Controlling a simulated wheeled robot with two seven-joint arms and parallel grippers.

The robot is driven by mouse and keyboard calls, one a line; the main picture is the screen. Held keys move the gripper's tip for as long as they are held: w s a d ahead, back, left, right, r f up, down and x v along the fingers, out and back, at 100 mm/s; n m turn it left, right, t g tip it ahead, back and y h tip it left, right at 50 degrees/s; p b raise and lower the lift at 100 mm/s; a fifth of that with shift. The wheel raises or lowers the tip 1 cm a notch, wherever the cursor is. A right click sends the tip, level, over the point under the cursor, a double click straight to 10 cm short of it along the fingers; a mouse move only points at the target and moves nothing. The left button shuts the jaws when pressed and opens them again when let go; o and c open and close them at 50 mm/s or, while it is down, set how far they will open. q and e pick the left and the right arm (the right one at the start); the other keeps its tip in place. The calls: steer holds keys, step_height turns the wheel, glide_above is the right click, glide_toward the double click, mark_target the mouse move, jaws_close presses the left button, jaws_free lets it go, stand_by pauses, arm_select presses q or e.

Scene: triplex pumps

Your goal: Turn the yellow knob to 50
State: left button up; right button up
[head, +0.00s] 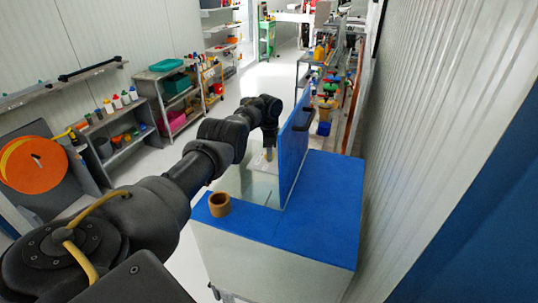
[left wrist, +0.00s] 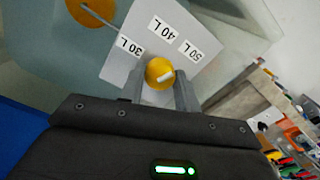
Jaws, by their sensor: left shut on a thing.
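The yellow knob (left wrist: 157,70) sits between the two fingers of my left gripper (left wrist: 160,88) in the left wrist view. The fingers are shut on its sides. A short white mark on the knob slants up to the right, roughly toward the 50 L side; its exact aim is hard to tell. Around the knob is a white dial plate (left wrist: 122,70) with labels 30 L, 40 L and 50 L. In the head view my left gripper (head: 268,150) reaches down beside the raised blue panel (head: 295,145), and the knob is too small to make out clearly. My right gripper is not in view.
The blue-topped cabinet (head: 320,205) stands in front, with a brown ring-shaped cup (head: 219,204) on its near left edge. An orange disc (left wrist: 88,10) lies beyond the dial plate. Shelves (head: 180,95) line the left wall; a white wall is close on the right.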

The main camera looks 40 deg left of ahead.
arm_select(q)
steer(key=shift+w+m, duration=0.1)
steer(key=shift+m, duration=0.5)
steer(key=shift+r+b, duration=0.1)
steer(key=shift+b, duration=0.2)
steer(key=o, duration=1)
step_height(320, 180, up, 11)
steer(key=shift+f+b, duration=0.15)
steer(key=shift+b, duration=0.8)
steer(key=shift+f, duration=0.1)
